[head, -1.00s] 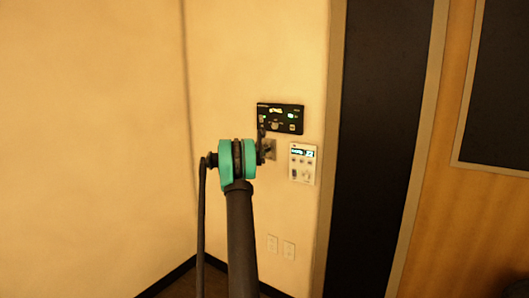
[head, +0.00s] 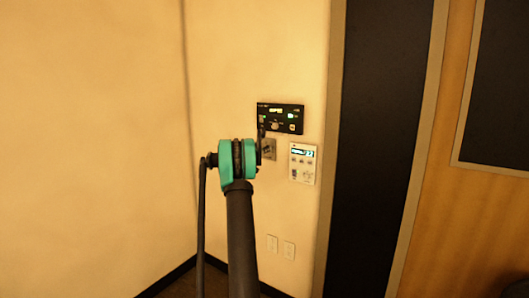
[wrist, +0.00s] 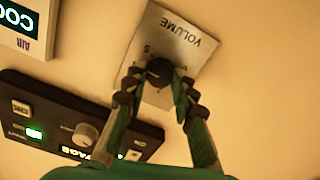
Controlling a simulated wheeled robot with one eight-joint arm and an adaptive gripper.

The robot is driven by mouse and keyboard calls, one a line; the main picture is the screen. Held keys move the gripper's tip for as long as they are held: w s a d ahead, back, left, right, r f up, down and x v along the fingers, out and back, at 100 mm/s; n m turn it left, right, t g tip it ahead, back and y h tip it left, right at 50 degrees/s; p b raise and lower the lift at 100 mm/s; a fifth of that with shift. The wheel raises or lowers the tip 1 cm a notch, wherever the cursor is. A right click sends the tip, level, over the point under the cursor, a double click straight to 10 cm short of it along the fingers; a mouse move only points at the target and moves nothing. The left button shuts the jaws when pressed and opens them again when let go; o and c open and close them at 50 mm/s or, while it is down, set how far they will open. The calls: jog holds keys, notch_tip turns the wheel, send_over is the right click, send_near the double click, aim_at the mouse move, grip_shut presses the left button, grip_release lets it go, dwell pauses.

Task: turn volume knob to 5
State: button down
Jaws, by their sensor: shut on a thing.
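The volume knob (wrist: 159,72) is a dark round knob on a silver plate (wrist: 178,38) marked VOLUME, which appears turned over in the wrist view. My gripper (wrist: 158,82) has a finger on each side of the knob and is shut on it. The knob's pointer and most of the scale are hard to read; a 5 seems to show beside the knob. In the head view the silver plate (head: 270,149) is partly hidden behind my gripper (head: 262,146).
A black panel (head: 280,118) with a knob and green light is just above the plate. A white control unit (head: 302,163) with a lit display is to the right. A dark door panel (head: 375,150) stands further right.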

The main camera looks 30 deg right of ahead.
jog(key=m, duration=0.6)
jog(key=shift+f, duration=0.1)
jog(key=shift+m, duration=0.4)
jog(key=c, duration=1.2)
grip_release()
jog(key=v, duration=1.2)
